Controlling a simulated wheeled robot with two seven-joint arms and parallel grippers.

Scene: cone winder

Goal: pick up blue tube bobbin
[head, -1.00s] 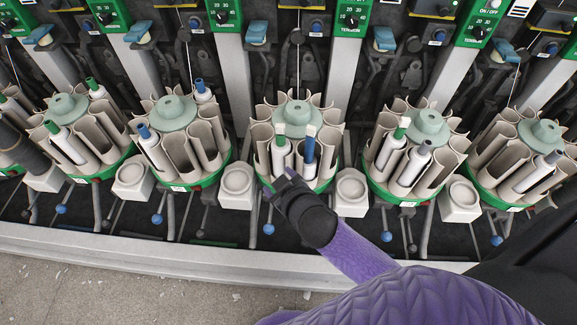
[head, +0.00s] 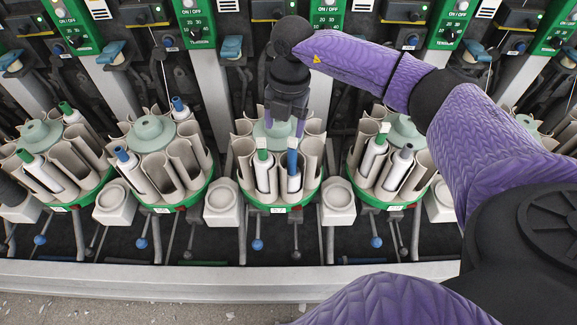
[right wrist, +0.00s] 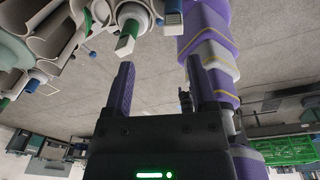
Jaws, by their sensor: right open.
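The blue tube bobbin (head: 293,172) stands in a front-right slot of the middle round holder (head: 283,208), its blue tube end rising above white yarn. A green-tipped bobbin (head: 263,172) stands beside it on the left. My right gripper (head: 285,127) is over the holder's pale green hub, just behind and above the blue tube's top, fingers pointing down. Its two purple fingers are apart with nothing between them in the right wrist view (right wrist: 160,78). A green-and-white bobbin end (right wrist: 126,38) shows beyond the fingers there. My left gripper is not in view.
Similar round holders with bobbins stand on both sides. White cups (head: 222,203) sit between them. The green machine panels (head: 328,30) rise behind the gripper. A pale rail (head: 190,280) runs along the front. My right arm covers part of the right-hand holders.

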